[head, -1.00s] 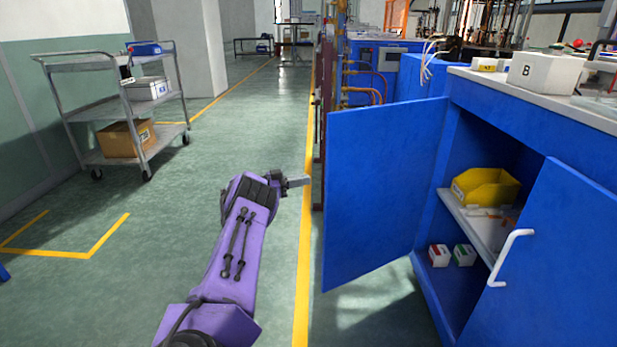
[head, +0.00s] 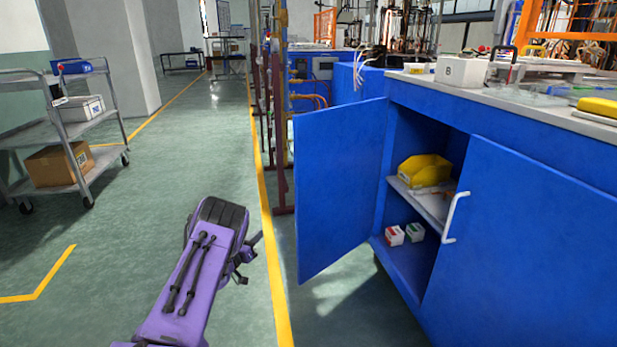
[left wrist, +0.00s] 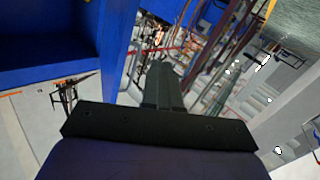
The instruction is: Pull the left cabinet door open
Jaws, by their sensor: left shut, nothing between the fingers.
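The left cabinet door (head: 340,185) is a plain blue panel. My right gripper is out of view.
The right cabinet door (head: 535,240), with a white handle (head: 455,217), looks closed. Inside are a yellow bin (head: 424,170) on a shelf (head: 432,206) and small boxes (head: 394,236) below. A grey cart (head: 42,135) stands at left; the green floor between is clear.

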